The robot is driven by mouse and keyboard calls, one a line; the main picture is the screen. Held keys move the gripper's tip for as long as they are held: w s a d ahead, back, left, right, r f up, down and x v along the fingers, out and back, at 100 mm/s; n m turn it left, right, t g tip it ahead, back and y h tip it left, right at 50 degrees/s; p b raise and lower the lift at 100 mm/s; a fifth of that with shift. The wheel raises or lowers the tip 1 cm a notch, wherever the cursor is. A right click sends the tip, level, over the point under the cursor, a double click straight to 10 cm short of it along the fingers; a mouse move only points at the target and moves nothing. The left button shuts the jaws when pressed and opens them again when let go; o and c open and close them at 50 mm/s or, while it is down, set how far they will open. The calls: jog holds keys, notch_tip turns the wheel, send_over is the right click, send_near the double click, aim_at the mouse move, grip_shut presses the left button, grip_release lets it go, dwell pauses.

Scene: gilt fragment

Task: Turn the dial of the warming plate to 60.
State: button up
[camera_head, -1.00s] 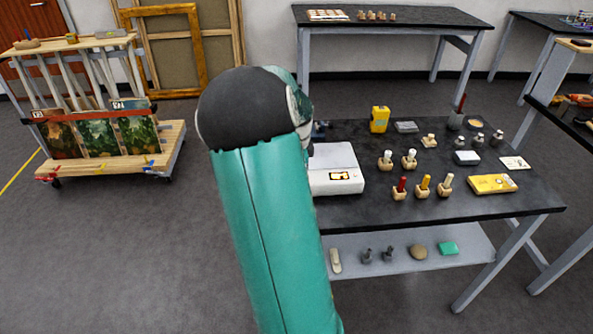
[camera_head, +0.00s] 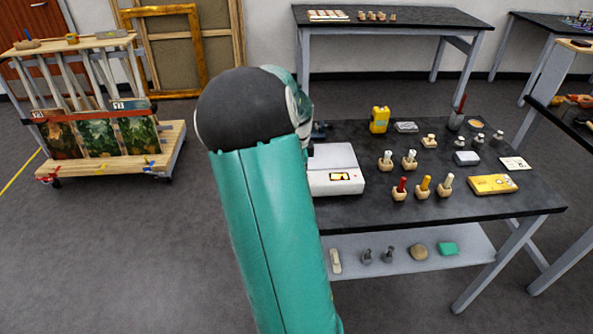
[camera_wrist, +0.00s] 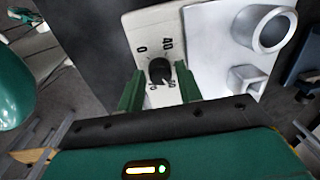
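In the wrist view a cream panel (camera_wrist: 143,32) carries a small black dial (camera_wrist: 158,71). The marks 0 and 40 read clearly on it; smaller marks below the dial are partly hidden and hard to read. The dial's pointer direction is not clear. My gripper (camera_wrist: 158,68) has its two green fingers apart, one on each side of the dial, with gaps showing between them and the knob. In the head view my green arm hides my gripper and the dial. I cannot tell the warming plate's full outline.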

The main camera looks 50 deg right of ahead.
notch_tip(320, 180, up, 14)
jog(key=shift+s+a+f, duration=0.25)
jog(key=shift+s+a, duration=0.05)
dwell(0.5)
